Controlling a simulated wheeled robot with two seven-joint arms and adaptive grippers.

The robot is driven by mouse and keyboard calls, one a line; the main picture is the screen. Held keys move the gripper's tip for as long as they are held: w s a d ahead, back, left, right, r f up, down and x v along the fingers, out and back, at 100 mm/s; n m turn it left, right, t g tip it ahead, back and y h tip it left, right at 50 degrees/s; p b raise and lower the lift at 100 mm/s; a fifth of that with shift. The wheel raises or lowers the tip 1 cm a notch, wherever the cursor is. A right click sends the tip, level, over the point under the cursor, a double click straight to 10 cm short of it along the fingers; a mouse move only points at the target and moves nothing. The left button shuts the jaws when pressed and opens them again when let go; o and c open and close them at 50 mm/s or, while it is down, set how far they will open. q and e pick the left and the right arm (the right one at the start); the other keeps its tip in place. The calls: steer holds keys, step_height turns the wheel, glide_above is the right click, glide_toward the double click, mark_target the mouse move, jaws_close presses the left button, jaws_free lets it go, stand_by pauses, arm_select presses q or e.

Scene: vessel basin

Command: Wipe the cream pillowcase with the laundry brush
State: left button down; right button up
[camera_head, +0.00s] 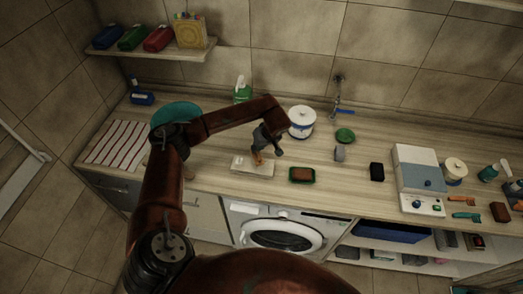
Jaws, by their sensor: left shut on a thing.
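The cream pillowcase (240,166) lies as a small flat folded pad near the front edge of the wooden counter. My left gripper (263,148) is over its right end, pointing down. It is shut on a small orange-brown thing, apparently the laundry brush (257,158). The brush is at the right part of the pillowcase; I cannot tell whether it touches the cloth. The gripper and wrist partly hide the brush. My right gripper is not in view.
A green dish with a brown block (302,174) sits to the right. A white pot (301,122), grey bottle (339,153) and black block (377,171) stand beyond. A striped towel (117,142) and teal basin (176,111) are left. A washing machine (283,234) is below.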

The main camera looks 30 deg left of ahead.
arm_select(q)
steer(key=r, duration=0.1)
steer(key=r+p, duration=0.1)
steer(key=r, duration=0.1)
steer(key=d+r, duration=0.1)
steer(key=r, duration=0.1)
steer(key=shift+w+p, duration=0.25)
steer(key=shift+p, duration=0.1)
steer(key=shift+r, duration=0.3)
step_height(320, 180, up, 2)
steer(key=shift+r+p, duration=0.1)
steer(key=shift+p, duration=0.65)
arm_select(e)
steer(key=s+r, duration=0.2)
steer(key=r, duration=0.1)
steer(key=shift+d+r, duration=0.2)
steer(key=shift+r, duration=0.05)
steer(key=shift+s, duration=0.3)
